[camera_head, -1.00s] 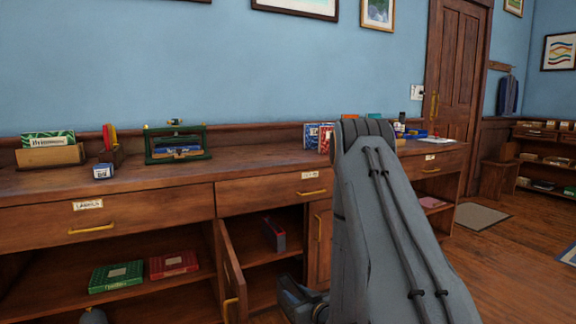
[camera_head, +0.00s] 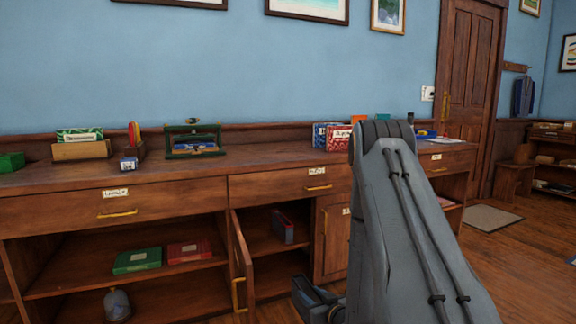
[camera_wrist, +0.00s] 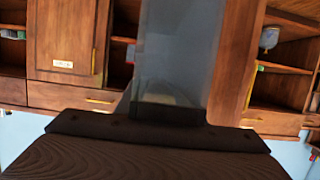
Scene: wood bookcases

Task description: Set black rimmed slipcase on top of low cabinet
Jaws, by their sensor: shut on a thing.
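My gripper (camera_head: 308,292) is low in front of the cabinet in the head view, partly behind my arm. In the wrist view a flat grey, blurred slab (camera_wrist: 182,45) stands out from the dark gripper body. I take it to be the black rimmed slipcase, held in the shut jaws; its rim is not clear. The low cabinet (camera_head: 255,165) is a long wooden unit along the blue wall. Its top is above my gripper and has bare stretches between objects.
An open door (camera_head: 241,265) stands out from the cabinet. A grey and red case (camera_head: 283,226) stands inside. Green (camera_head: 137,261) and red (camera_head: 189,252) boxes lie on a shelf above a glass dome (camera_head: 117,304). A green-framed stand (camera_head: 194,141) and upright books (camera_head: 332,136) occupy the top.

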